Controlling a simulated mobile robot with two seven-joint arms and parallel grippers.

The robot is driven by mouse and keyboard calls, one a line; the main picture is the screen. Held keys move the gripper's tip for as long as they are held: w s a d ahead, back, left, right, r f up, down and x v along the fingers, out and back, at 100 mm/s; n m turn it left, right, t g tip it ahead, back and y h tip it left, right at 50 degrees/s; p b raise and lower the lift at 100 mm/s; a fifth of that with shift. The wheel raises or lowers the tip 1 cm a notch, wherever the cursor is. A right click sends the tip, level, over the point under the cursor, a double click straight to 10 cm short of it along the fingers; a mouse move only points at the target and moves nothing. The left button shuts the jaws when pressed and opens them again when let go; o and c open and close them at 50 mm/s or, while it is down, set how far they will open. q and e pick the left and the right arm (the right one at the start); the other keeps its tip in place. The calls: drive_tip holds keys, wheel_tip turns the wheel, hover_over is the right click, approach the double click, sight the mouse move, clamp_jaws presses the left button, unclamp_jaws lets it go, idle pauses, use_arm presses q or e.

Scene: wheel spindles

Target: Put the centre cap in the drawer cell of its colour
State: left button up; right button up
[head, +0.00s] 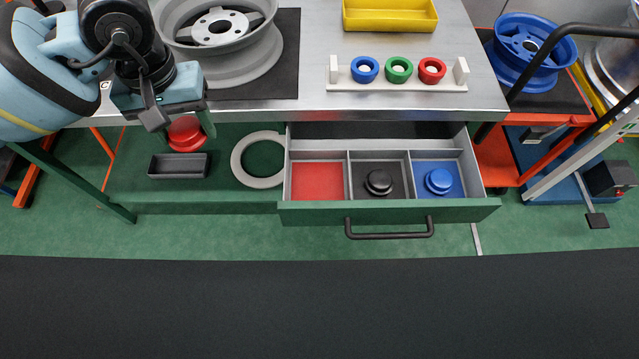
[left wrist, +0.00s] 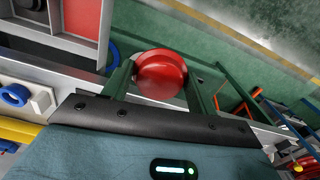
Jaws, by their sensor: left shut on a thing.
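A red centre cap (head: 186,134) is held between the fingers of my left gripper (head: 188,128), to the left of the open drawer. In the left wrist view the red cap (left wrist: 160,74) sits between the two green fingers (left wrist: 158,82). The drawer (head: 390,213) is pulled out and has three cells. The red cell (head: 318,181) at the left is empty. The black cell (head: 364,188) in the middle holds a black cap (head: 379,182). The blue cell (head: 455,170) at the right holds a blue cap (head: 439,181). My right gripper is not in view.
A dark tray (head: 178,166) and a grey ring (head: 239,160) lie on the green shelf left of the drawer. The bench above carries a grey wheel (head: 222,70), a rack of coloured rings (head: 398,87) and a yellow bin (head: 390,26). A black handle (head: 389,235) juts from the drawer front.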

use_arm(q)
drive_tip(key=w+d+f+n+b, duration=0.2)
drive_tip(key=d+f+n+b, duration=0.45)
drive_tip(key=d+n, duration=0.55)
drive_tip(key=n+b, duration=0.5)
drive_tip(key=n, duration=1.2)
hover_over(318, 186)
wheel_tip(318, 186, down, 6)
drive_tip(key=shift+r, duration=0.1)
drive_tip(key=shift+f+b, duration=0.65)
drive_tip(key=shift+f, duration=4.4)
drive_tip(key=shift+f, duration=0.15)
drive_tip(key=o, duration=1)
drive_tip(key=shift+c, duration=0.2)
